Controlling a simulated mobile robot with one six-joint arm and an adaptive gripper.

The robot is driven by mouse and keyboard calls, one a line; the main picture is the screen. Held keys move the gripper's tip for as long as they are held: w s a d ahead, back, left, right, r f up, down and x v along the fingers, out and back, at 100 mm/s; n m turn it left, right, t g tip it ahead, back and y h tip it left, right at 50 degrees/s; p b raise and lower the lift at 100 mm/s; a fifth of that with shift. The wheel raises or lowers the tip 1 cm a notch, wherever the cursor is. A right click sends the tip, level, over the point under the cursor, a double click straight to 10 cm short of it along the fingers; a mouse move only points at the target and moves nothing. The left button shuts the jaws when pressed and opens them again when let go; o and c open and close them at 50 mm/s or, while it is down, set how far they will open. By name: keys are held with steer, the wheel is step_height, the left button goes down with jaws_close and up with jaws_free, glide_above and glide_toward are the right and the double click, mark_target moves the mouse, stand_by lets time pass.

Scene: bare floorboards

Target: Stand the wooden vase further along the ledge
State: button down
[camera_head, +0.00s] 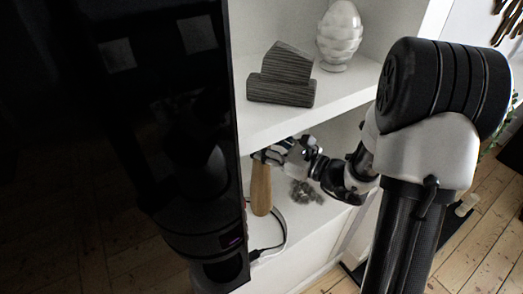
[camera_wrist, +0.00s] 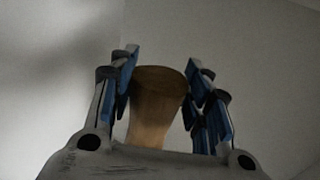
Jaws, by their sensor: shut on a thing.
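The wooden vase (camera_head: 261,188) is tan and slender and is upright on or just above the lower shelf (camera_head: 308,222); I cannot tell whether its base touches. It is close to the right edge of the black screen. My gripper (camera_head: 266,157) reaches in from the right, under the upper shelf, and is shut on the vase near its top. In the wrist view the vase (camera_wrist: 155,105) is between the two blue-padded fingers, its wide end uppermost in the picture. The fingers hide parts of its sides.
The upper shelf (camera_head: 345,98) is close above my gripper and holds a grey ridged block (camera_head: 283,78) and a white sculpted vase (camera_head: 340,38). A grey fuzzy object (camera_head: 306,192) lies right of the wooden vase. A cable (camera_head: 284,232) loops beside it. The black screen (camera_head: 150,120) blocks the left.

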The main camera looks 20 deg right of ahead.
steer(key=shift+f+b, duration=0.45)
steer(key=shift+f, duration=1.35)
steer(key=c, duration=0.9)
jaws_free()
steer(key=shift+f, duration=0.1)
steer(key=shift+o, duration=0.2)
steer(key=p+v, duration=0.1)
steer(key=v, duration=1.1)
steer(key=shift+d, duration=0.1)
